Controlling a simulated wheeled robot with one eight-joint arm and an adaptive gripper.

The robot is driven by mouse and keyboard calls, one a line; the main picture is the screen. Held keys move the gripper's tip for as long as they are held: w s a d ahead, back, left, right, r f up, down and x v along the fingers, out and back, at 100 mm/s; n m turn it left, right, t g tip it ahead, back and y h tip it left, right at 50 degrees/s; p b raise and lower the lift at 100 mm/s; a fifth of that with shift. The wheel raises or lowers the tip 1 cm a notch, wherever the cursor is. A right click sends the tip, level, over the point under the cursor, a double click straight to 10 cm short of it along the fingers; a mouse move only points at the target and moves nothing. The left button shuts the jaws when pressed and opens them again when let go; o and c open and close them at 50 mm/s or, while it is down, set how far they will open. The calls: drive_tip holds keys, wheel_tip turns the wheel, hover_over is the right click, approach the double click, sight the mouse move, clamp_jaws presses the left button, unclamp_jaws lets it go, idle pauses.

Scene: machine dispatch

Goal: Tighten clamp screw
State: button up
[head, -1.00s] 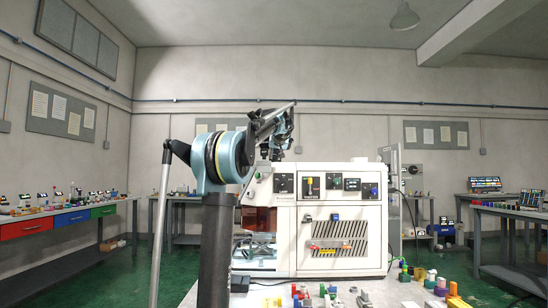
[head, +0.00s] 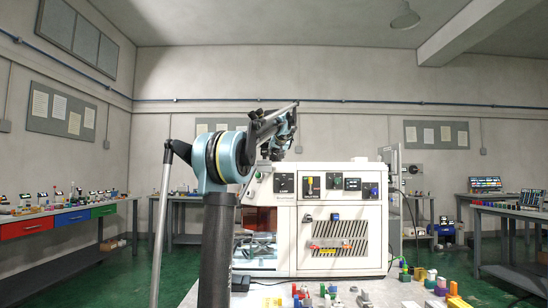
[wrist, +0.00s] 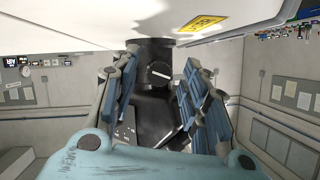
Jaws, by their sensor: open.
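The clamp screw appears to be the round dark knob with a white bar across its face (wrist: 160,72), set in a black mount under a white housing in the wrist view. My gripper (wrist: 159,84) is open, with one blue-grey padded finger on each side of the knob's line of sight. I cannot tell whether either finger touches it. In the head view my gripper (head: 284,140) is above the left part of the white machine (head: 293,236). The screw cannot be made out in the head view.
A yellow warning label (wrist: 203,23) is on the white housing close above the fingers in the wrist view. The machine front has a control panel and an open bay (head: 257,219) at left. Several coloured small parts stand on the bench (head: 378,290) in front.

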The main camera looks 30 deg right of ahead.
drive_tip(key=v, duration=1.1)
drive_tip(key=shift+s+a+r, duration=0.2)
drive_tip(key=shift+s, duration=0.1)
drive_tip(key=s+a+r+n+g+h, duration=0.1)
drive_tip(key=s+a+r+n+h, duration=0.1)
drive_tip(key=s+a+n, duration=0.15)
drive_tip(key=shift+m, duration=0.45)
drive_tip(key=x, duration=1.7)
drive_tip(key=shift+w+a+f, duration=0.15)
drive_tip(key=shift+a, duration=0.2)
